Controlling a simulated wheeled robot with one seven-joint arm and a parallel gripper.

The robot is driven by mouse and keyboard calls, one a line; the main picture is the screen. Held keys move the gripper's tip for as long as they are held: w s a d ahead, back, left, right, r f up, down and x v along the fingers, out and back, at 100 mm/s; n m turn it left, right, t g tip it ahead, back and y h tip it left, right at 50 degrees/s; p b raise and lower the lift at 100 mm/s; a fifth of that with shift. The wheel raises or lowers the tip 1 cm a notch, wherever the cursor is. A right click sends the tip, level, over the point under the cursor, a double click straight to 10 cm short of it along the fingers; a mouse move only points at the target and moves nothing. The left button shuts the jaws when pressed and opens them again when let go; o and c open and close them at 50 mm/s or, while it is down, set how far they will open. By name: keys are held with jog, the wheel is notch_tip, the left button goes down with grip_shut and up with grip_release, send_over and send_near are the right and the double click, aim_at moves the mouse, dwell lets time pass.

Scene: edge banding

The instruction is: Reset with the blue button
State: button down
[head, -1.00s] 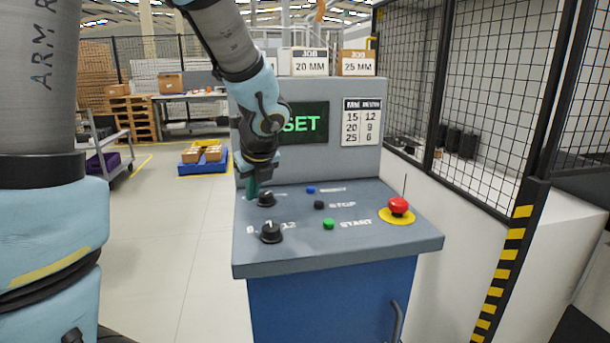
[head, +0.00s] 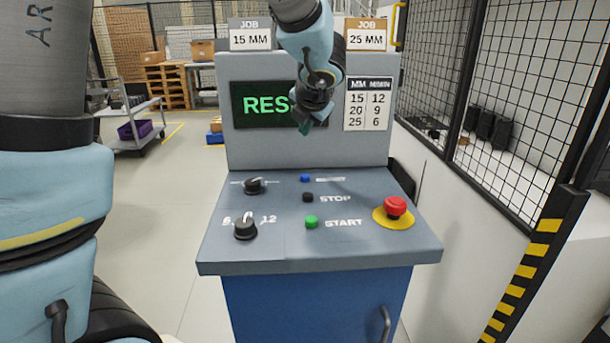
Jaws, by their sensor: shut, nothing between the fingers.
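The blue button (head: 305,178) is a small round button at the back of the sloped grey console (head: 350,247), above the black STOP button (head: 308,197) and the green START button (head: 311,221). My gripper (head: 305,129) is shut and empty. It is in the air above the console, in front of the upright panel, and appears above the blue button in the picture, apart from it. The dark screen (head: 257,104) shows green letters "RES", with the rest hidden behind my arm.
Two black knobs (head: 246,228) sit at the left of the console. A red emergency button (head: 395,207) on a yellow base is at the right. Job cards stand on top of the panel. A mesh fence (head: 530,110) runs along the right.

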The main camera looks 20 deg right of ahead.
jog(key=shift+f, duration=0.15)
jog(key=b, duration=0.8)
send_over(305, 183)
notch_tip(305, 183, down, 7)
jog(key=shift+f, duration=0.15)
jog(key=shift+f+b, duration=0.3)
jog(key=shift+f, duration=0.35)
dwell(0.9)
jog(key=shift+f, duration=0.4)
jog(key=shift+f+b, duration=0.5)
jog(key=shift+b, duration=0.05)
dwell(0.5)
jog(key=shift+r, duration=0.1)
jog(key=shift+r+p, duration=0.8)
jog(key=shift+p, duration=0.2)
jog(key=shift+r, duration=0.1)
